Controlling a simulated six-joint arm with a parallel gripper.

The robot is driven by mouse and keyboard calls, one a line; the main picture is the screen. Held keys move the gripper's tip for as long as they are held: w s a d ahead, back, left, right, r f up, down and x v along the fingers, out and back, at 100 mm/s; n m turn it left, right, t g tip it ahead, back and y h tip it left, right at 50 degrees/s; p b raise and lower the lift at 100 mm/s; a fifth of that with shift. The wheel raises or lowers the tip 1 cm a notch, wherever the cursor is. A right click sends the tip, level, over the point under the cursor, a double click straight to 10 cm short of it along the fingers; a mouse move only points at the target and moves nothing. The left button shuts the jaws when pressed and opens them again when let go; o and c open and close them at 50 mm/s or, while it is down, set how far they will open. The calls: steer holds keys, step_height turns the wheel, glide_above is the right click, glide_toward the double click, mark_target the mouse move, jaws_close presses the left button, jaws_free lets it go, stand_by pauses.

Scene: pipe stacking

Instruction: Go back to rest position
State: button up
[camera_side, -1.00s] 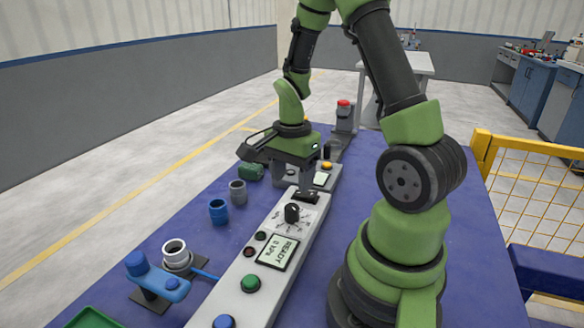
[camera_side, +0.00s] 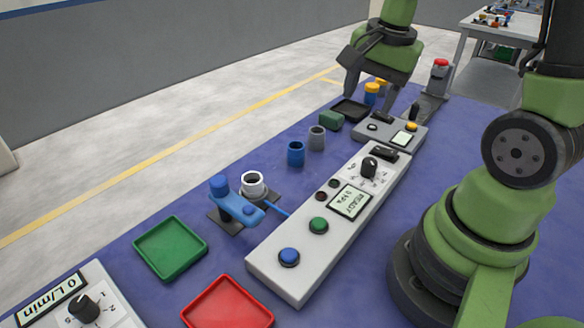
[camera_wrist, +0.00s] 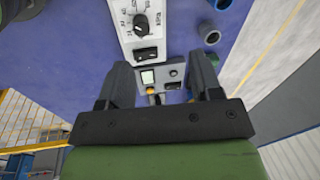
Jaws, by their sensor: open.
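My gripper (camera_side: 372,82) is open and empty above the far end of the blue table (camera_side: 330,245), near the small grey panel (camera_side: 385,135). In the wrist view, the dark fingers (camera_wrist: 161,68) stand wide apart with that panel between them. A blue pipe piece (camera_side: 296,154) and a grey pipe piece (camera_side: 317,138) stand upright on the table, apart from the gripper. A white ring-shaped pipe piece (camera_side: 253,183) stands beside a blue clamp-like fixture (camera_side: 229,204).
A long white control panel (camera_side: 325,225) with buttons, a knob and a display lies along the table. A green tray (camera_side: 170,247) and a red tray (camera_side: 228,305) are at the near end. A dark green block (camera_side: 331,119), yellow-topped part (camera_side: 371,93) and red-button post (camera_side: 439,75) are farther back.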

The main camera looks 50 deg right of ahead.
steer(key=s+a+r+n+t+y, duration=0.2)
steer(key=s+a+r+n+t, duration=0.3)
steer(key=a+r+n, duration=0.5)
steer(key=shift+s+a+r+n, duration=0.15)
steer(key=shift+s+a+n, duration=0.55)
steer(key=shift+s+n, duration=0.55)
